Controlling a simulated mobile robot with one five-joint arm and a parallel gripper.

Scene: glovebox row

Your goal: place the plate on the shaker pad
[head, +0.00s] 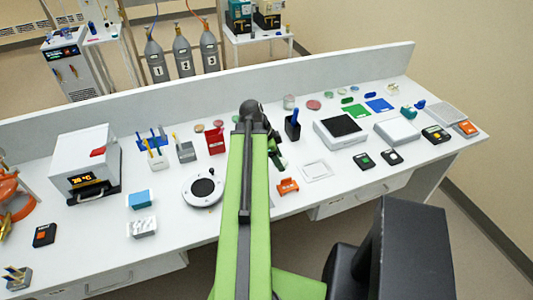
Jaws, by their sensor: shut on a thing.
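My green arm reaches forward over the bench and covers the middle of it. My gripper (277,154) is the dark part at the arm's far end, small and partly hidden by the arm. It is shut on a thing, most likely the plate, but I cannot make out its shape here. The shaker pad appears to be the black rectangular top (341,125) of a low white device, to the right of my gripper and apart from it. The pad looks bare.
A flat white square frame (316,171) and an orange holder (287,187) lie near the gripper. A dark cup (292,130) stands upright behind it. A round white device with a black disc (203,187) is left of the arm. A low wall (330,68) runs along the bench's back.

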